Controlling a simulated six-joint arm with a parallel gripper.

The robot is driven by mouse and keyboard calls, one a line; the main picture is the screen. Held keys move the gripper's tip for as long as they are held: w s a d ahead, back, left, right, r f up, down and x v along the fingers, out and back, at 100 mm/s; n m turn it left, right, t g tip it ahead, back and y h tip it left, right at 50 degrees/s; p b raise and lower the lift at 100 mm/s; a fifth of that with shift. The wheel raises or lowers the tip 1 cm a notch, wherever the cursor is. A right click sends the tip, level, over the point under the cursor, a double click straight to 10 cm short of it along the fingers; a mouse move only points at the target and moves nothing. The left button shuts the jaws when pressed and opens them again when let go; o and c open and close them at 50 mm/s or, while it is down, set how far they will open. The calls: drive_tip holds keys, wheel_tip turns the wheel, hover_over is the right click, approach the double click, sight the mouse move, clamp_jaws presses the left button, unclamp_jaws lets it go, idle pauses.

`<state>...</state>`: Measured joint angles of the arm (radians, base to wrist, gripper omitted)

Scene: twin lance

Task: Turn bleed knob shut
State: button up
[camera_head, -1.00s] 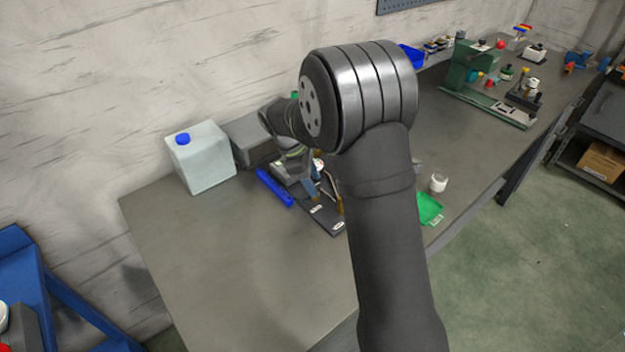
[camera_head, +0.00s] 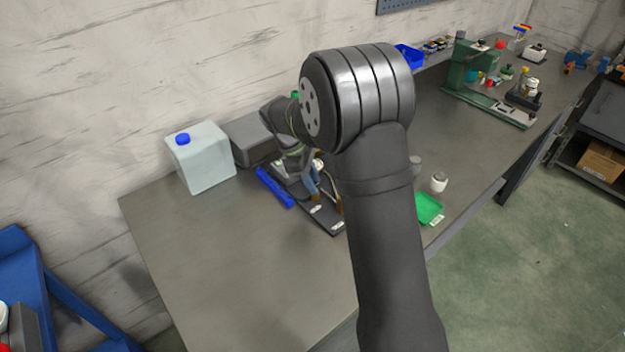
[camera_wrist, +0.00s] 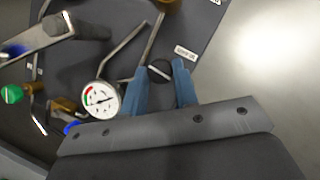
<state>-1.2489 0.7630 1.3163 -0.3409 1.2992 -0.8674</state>
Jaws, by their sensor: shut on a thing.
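The bleed knob appears to be the small dark round knob (camera_wrist: 159,71) with a pale line across its top, on a dark panel in the wrist view. My gripper (camera_wrist: 161,76) has its two blue fingers on either side of it, shut on it. In the head view my gripper (camera_head: 313,181) is low over the dark panel (camera_head: 325,216), partly hidden by my arm. A white gauge (camera_wrist: 101,100) with a red and green band sits left of the fingers. The knob cannot be made out in the head view.
Metal tubes (camera_wrist: 124,49), a lever (camera_wrist: 42,37) and a green knob (camera_wrist: 12,93) crowd the left of the wrist view. The bench's front left is clear.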

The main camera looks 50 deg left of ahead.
drive_tip(key=m+g, duration=0.1)
drive_tip(key=m, duration=0.3)
drive_tip(key=shift+w+a+h, duration=0.1)
drive_tip(key=shift+w+h, duration=0.05)
drive_tip(key=shift+h, duration=0.15)
drive_tip(key=m+g, duration=0.1)
drive_tip(key=m, duration=0.1)
drive_tip(key=m+g, duration=0.1)
drive_tip(key=m, duration=0.1)
drive_tip(key=shift+w+m, duration=0.2)
drive_tip(key=shift+m, duration=0.2)
drive_tip(key=m+g, duration=0.1)
drive_tip(key=m, duration=0.3)
drive_tip(key=shift+w+m+g, duration=0.1)
drive_tip(key=shift+m+g, duration=0.2)
drive_tip(key=shift+g, duration=0.1)
drive_tip(key=shift+w+m+g+y, duration=0.1)
drive_tip(key=shift+m+g+y, duration=0.4)
drive_tip(key=shift+m, duration=1.1)
drive_tip(key=o, duration=1)
drive_tip(key=v, duration=1.7)
drive_tip(key=shift+w+r, duration=0.2)
drive_tip(key=shift+w, duration=0.05)
